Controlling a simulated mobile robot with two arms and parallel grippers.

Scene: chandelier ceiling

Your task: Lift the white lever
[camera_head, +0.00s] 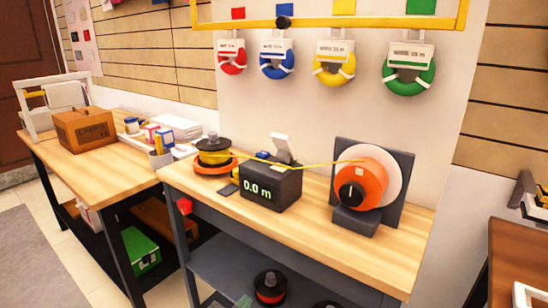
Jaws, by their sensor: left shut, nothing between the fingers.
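The white lever (281,149) sticks up from the top of a black box (271,187) with a green "0.0 m" display. It leans a little to the left at its top. A yellow wire (318,165) runs from a black and orange spool (213,157) at the left, past the lever's base, to an orange winder (361,186) at the right. Whether the wire is clamped under the lever cannot be told. Neither of my grippers can be made out in the view, and nothing is seen touching the lever.
The box, spool and winder stand on a wooden workbench (405,258). Its front strip is clear. Colored wire coils (409,77) hang on the wall panel behind. A second table (88,166) at the left holds a wooden box (84,130). Spools (269,288) lie on the shelf below.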

